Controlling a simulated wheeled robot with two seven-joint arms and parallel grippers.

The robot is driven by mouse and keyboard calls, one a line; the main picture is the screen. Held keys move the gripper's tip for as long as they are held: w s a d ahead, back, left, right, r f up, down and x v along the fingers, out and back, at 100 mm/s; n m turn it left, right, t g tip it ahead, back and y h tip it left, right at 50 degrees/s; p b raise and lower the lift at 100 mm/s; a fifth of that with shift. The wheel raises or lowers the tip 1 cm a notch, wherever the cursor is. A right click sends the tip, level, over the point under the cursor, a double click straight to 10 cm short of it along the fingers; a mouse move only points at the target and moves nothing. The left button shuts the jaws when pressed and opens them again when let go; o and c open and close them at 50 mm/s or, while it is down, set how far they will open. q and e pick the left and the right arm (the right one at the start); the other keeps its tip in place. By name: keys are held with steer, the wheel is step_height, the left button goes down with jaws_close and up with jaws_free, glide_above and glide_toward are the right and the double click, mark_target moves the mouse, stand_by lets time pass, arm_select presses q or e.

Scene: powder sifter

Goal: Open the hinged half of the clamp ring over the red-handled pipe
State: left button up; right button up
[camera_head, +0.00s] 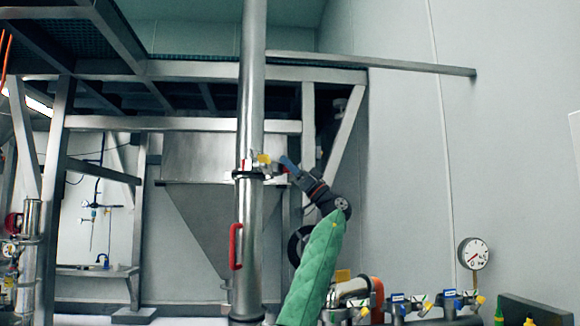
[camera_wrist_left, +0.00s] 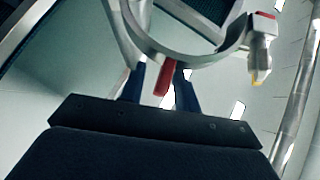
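The red-handled pipe (camera_head: 246,275) stands upright left of centre in the head view, with its red handle (camera_head: 236,247) on the left side. A metal clamp ring (camera_head: 240,174) sits at the pipe joint above the handle. In the left wrist view a large metal ring arc (camera_wrist_left: 188,57) has a red tab (camera_wrist_left: 164,80) and a clasp with red and yellow parts (camera_wrist_left: 261,47). My left gripper (camera_head: 287,163) is close to the right of the ring. Its blue fingers (camera_wrist_left: 160,88) are apart, with the red tab appearing between them. My right gripper is not in view.
A grey hopper (camera_head: 205,215) and steel frame (camera_head: 180,124) stand behind the pipe. Several small valves (camera_head: 400,303) and a pressure gauge (camera_head: 473,253) are at the lower right. Another pipe (camera_head: 28,250) stands at far left. The wall at right is bare.

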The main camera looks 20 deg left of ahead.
arm_select(q)
steer(key=v, duration=0.7)
steer(key=shift+d+f+b, duration=0.25)
steer(key=shift+b, duration=0.15)
steer(key=shift+w, duration=0.15)
